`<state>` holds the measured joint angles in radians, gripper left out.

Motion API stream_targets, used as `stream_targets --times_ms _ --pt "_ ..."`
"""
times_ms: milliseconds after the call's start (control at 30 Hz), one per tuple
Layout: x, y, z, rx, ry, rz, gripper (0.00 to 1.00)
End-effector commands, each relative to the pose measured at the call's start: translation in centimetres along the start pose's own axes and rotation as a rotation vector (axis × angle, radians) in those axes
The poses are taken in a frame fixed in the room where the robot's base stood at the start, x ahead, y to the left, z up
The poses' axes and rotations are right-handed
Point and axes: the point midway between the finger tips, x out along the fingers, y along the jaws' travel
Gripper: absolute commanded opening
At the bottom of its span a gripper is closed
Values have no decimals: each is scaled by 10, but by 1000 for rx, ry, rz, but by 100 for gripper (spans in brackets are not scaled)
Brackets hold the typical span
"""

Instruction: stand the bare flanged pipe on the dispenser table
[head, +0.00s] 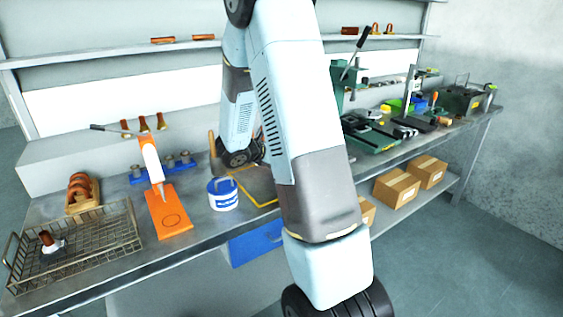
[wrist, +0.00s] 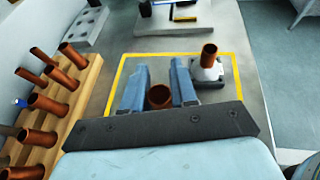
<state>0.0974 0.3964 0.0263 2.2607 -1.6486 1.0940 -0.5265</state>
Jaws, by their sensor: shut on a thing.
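In the wrist view my gripper (wrist: 160,92) is shut on a copper pipe (wrist: 159,97), whose open round end shows between the two blue-grey fingers. Its lower part and any flange are hidden by the gripper. It is over the yellow-outlined square on the bench. A second copper pipe (wrist: 209,54) with a pale flange stands upright inside that square, right of the fingers. In the head view the orange dispenser table (head: 176,219), marked with a circle, lies under a white dispenser tube (head: 152,160). My arm hides the gripper's fingers there.
A blue-and-white tub (head: 223,195) stands between the dispenser and the yellow outline (head: 265,205). A wire basket (head: 130,240) at left holds a flanged pipe (head: 47,240). A wooden rack (wrist: 85,95) of copper pipes is left of my gripper. A green press (head: 370,135) stands at right.

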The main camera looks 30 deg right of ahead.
Motion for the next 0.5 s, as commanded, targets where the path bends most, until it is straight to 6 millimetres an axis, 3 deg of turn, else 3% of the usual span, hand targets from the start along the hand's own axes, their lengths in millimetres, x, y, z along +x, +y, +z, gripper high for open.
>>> stream_targets --times_ms 333,500 --pt "15 4 -29 -3 -1 -1 0" --pt "16 4 -32 0 -2 1 0"
